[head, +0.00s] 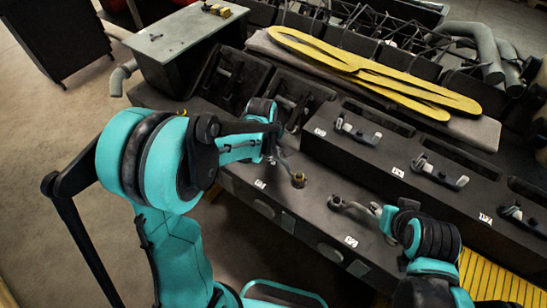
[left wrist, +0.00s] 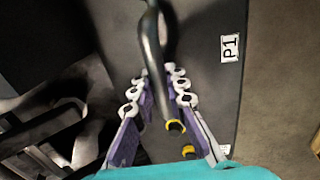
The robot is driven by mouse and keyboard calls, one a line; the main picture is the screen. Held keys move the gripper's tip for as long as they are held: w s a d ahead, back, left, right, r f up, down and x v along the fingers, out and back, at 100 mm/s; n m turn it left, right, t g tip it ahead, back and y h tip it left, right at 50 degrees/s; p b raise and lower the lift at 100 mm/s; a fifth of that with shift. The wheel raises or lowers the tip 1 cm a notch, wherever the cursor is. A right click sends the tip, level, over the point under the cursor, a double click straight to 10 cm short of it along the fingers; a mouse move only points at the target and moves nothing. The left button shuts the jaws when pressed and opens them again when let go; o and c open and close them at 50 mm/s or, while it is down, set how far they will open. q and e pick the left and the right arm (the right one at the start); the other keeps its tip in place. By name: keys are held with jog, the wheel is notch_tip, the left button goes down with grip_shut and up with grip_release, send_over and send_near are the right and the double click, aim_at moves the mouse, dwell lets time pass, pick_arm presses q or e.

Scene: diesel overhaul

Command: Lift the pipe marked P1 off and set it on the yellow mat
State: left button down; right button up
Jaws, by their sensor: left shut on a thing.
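The pipe marked P1 (left wrist: 152,55) is a dark, bent tube with yellow-collared ends. In the left wrist view it runs between the purple-and-white fingers of my left gripper (left wrist: 155,95), which is shut on it. Its tag P1 (left wrist: 230,47) is on the dark block beside it. In the head view the pipe (head: 296,175) shows just beyond my left gripper (head: 275,155), with one end near the block top; I cannot tell whether it is clear of the block. A yellow ribbed surface, probably the mat (head: 505,283), is at the lower right.
My right gripper (head: 380,213) is close to another short pipe (head: 345,204) on the block; its fingers are unclear. More tagged pipes (head: 357,131) line the upper step. Yellow flat gaskets (head: 370,75) lie on a grey pad behind.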

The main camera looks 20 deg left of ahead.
pick_arm(q)
jog(key=r, duration=0.2)
jog(key=d+r+p, duration=0.1)
jog(key=r, duration=0.1)
jog(key=shift+w+d+r, duration=0.1)
jog(key=shift+d+r, duration=0.05)
jog(key=shift+d, duration=0.05)
jog(key=w+d+r+p, duration=0.2)
jog(key=d+r+p, duration=0.2)
jog(key=d+r, duration=0.6)
jog(key=shift+w+r+p, duration=0.25)
jog(key=shift+r+p, duration=0.05)
jog(key=shift+r, duration=0.15)
jog(key=shift+f, duration=0.1)
